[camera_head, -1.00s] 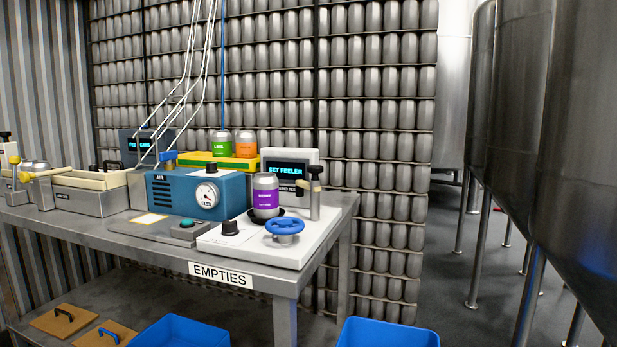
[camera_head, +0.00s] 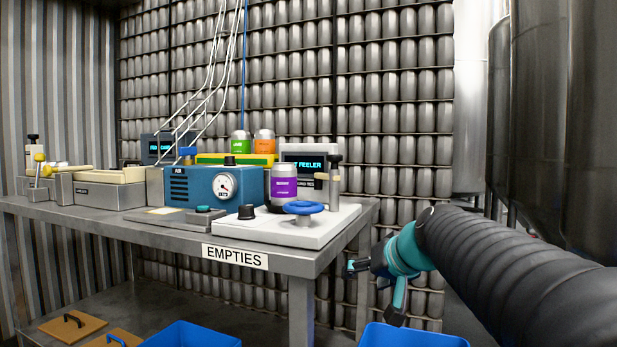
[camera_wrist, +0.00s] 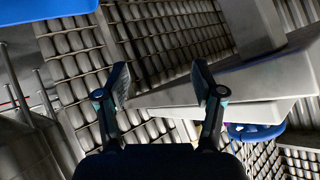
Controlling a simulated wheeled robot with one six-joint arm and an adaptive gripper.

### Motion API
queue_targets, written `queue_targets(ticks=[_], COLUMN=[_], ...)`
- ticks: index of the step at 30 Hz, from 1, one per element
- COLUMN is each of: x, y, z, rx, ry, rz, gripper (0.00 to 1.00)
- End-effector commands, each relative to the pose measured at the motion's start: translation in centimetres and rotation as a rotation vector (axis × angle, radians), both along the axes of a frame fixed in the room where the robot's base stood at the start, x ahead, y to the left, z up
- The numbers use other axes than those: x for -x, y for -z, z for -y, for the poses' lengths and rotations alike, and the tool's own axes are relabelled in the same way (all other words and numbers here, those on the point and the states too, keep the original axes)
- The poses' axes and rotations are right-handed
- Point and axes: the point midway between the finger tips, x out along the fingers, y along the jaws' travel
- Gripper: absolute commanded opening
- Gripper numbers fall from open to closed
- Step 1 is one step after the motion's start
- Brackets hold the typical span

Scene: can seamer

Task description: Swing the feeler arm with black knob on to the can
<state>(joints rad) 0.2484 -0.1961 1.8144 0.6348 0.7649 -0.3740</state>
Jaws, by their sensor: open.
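The feeler arm's black knob (camera_head: 335,160) tops a grey post (camera_head: 333,186) at the back right of the white seamer base (camera_head: 347,216). A purple-labelled can (camera_head: 284,186) stands left of the post, apart from it as far as I can tell. The screen (camera_head: 306,163) behind reads "FEELER", its left part hidden by the can. My gripper (camera_head: 372,265) is right of the table's front corner, lower than the seamer. In the wrist view my gripper (camera_wrist: 162,84) is open and empty, with the blue handwheel (camera_wrist: 255,131) beyond its right finger.
A blue AIR box (camera_head: 200,186) with a gauge stands left. Blue bins (camera_head: 415,337) are below; steel tanks (camera_head: 540,110) stand right.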

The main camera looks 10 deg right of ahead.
Motion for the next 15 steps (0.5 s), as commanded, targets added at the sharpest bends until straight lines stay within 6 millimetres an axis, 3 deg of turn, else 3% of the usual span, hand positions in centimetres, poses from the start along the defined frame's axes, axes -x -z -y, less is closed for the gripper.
queue_targets(ticks=[1,3,6,10,12,15], x=[-2.3,-4.6,-7.0,-7.4,-7.1,-7.2], y=[-1.8,-5.3,-11.2,-19.1,-21.5,-22.3], z=[0.6,1.1,1.5,1.2,1.1,1.2], rx=[-0.006,-0.004,0.017,0.079,0.118,0.172], ry=[-0.008,-0.027,-0.052,-0.083,-0.090,-0.100], rz=[0.080,0.195,0.367,0.580,0.653,0.698], gripper=[0.68,0.68,0.68,0.68,0.68,0.68])
